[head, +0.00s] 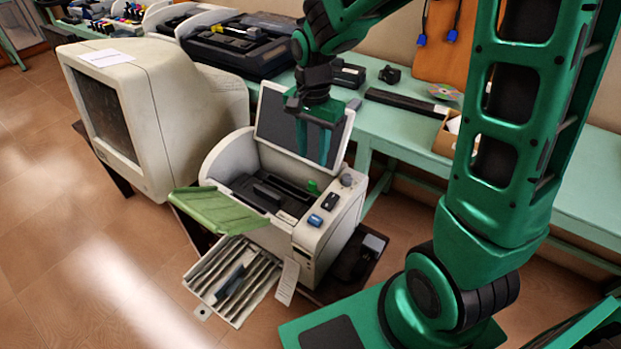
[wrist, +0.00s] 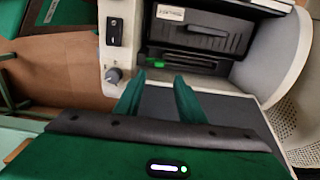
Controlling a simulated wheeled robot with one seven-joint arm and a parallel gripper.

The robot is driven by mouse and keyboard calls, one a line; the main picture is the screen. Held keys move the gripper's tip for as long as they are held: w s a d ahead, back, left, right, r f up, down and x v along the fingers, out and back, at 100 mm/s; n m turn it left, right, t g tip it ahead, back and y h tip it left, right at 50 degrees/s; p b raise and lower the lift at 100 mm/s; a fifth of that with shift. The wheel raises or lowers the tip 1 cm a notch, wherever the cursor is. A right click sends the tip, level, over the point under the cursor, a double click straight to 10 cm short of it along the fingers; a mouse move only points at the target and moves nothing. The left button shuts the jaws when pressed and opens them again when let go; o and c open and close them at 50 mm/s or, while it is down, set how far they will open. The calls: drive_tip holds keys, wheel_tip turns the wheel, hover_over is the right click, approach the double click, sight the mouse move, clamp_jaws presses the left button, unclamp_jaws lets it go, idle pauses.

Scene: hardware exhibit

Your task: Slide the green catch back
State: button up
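The green catch (head: 312,186) is a small piece inside the open top of a beige printer-like machine (head: 330,232), near its right side. In the wrist view the green catch (wrist: 155,62) sits at the left end of a dark recess, just beyond my fingertips. My gripper (head: 314,152) hangs in front of the machine's raised lid, above the catch. In the wrist view its two green fingers (wrist: 160,79) are apart with nothing between them. I see no contact with the catch.
The raised lid (head: 278,122) stands close behind my gripper. A grey knob (wrist: 114,75) and a black switch (wrist: 115,32) are beside the recess. A green flap (head: 216,209) and a slotted tray (head: 222,292) extend in front. A beige monitor (head: 165,120) stands left.

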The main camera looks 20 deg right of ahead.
sight(313, 183)
wheel_tip(313, 183, down, 10)
drive_tip(key=shift+d+r, duration=0.1)
idle(0.4)
clamp_jaws()
